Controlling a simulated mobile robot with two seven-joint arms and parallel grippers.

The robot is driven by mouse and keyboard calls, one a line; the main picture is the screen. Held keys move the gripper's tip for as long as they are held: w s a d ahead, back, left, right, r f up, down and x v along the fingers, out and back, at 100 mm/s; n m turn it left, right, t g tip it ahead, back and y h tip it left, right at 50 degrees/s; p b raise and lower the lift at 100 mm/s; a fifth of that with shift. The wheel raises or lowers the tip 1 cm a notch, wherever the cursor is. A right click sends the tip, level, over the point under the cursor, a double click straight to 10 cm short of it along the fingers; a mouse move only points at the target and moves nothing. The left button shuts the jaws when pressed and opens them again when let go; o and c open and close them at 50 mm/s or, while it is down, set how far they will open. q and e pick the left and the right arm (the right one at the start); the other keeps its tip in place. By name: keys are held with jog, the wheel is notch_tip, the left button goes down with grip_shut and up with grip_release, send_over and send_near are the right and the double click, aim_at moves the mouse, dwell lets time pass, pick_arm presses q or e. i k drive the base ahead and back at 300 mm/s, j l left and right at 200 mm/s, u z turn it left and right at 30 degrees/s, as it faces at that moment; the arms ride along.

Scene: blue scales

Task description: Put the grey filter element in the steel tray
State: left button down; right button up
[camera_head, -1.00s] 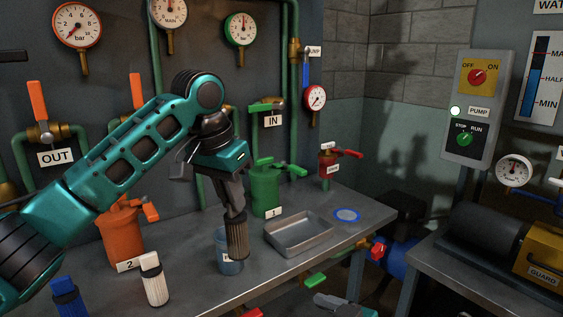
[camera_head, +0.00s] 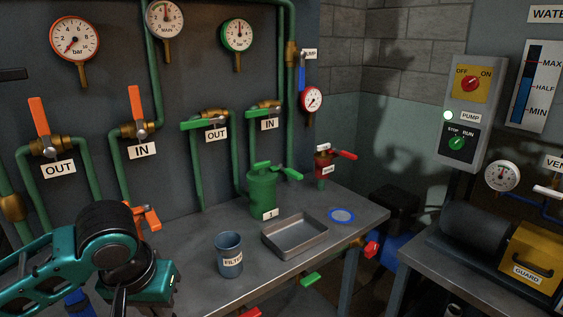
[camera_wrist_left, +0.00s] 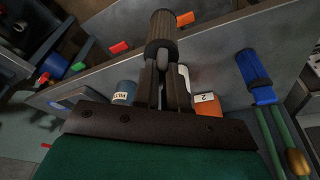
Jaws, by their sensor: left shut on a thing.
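The grey filter element (camera_wrist_left: 162,35) is a dark ribbed cylinder in the left wrist view. My left gripper (camera_wrist_left: 165,75) is shut on it, with the element sticking out beyond the fingertips. In the head view my left arm's wrist (camera_head: 130,275) is at the lower left; its fingers and the element are out of that picture. The steel tray (camera_head: 295,237) is an empty shallow rectangular pan on the bench, right of the blue-grey FILTER cup (camera_head: 229,262). The held element is well away from the tray. My right gripper is in neither view.
The green canister 1 (camera_head: 263,190) stands behind the tray, and a blue ring (camera_head: 342,215) lies right of it.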

aim_at(303, 234)
jog(key=i+l+u, duration=0.15)
jog(key=l, duration=0.2)
jog(key=i+l+u, duration=0.1)
jog(key=l, duration=0.25)
jog(key=i+l+u, duration=0.15)
jog(key=l, duration=0.25)
jog(key=i+l+u, duration=0.1)
jog(key=l, duration=0.3)
jog(key=i+l+u, duration=0.15)
jog(key=l, duration=0.3)
jog(key=i, duration=0.05)
